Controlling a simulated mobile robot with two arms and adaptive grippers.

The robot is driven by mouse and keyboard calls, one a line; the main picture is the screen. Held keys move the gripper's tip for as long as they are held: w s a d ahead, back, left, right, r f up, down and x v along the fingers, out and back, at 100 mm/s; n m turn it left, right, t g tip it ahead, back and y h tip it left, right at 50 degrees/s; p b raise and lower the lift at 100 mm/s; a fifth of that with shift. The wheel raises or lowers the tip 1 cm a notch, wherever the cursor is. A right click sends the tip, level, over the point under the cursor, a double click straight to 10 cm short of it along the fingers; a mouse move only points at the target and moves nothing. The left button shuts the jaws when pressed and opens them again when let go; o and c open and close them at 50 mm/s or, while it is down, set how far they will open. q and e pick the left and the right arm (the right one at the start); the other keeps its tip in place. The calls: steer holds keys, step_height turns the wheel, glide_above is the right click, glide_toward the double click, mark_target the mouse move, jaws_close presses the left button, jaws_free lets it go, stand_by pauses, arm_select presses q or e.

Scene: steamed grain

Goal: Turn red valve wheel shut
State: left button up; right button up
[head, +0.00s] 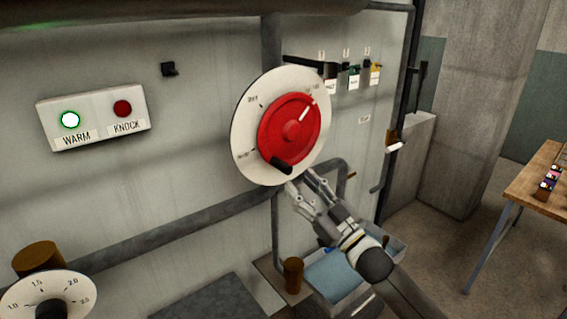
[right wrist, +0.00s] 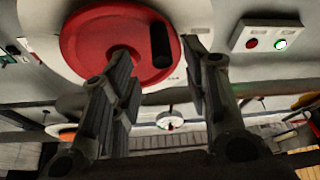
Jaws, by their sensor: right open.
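The red valve wheel (head: 303,118) sits on a round white dial plate (head: 249,131) on the wall. A white line on the wheel points to the upper right. Its black handle (head: 281,165) is at the lower left rim. My right gripper (head: 303,181) is open just below and right of the handle. In the right wrist view the wheel (right wrist: 90,42) is above, and the handle (right wrist: 160,46) shows between the spread fingers of my right gripper (right wrist: 158,66). I cannot tell whether a finger touches it. My left gripper is not in view.
A panel (head: 92,117) with a lit green WARM light and a red KNOCK button is at left. Pipes run along the wall. A grey bin (head: 335,278) stands below my right arm. A wooden table (head: 540,182) is far right.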

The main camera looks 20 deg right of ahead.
mark_target(283, 166)
steer(key=p+x, duration=0.1)
steer(key=x, duration=0.5)
steer(key=shift+s+r+p, duration=0.1)
steer(key=shift+p, duration=0.25)
steer(key=shift+w+a+r, duration=0.1)
steer(key=shift+w+a, duration=0.2)
steer(key=shift+w, duration=0.3)
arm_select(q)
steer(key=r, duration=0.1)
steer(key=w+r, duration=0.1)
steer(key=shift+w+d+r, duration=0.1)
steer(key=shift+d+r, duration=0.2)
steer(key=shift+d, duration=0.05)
arm_select(e)
steer(key=shift+w, duration=0.1)
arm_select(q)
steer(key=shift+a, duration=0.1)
arm_select(e)
jaws_close()
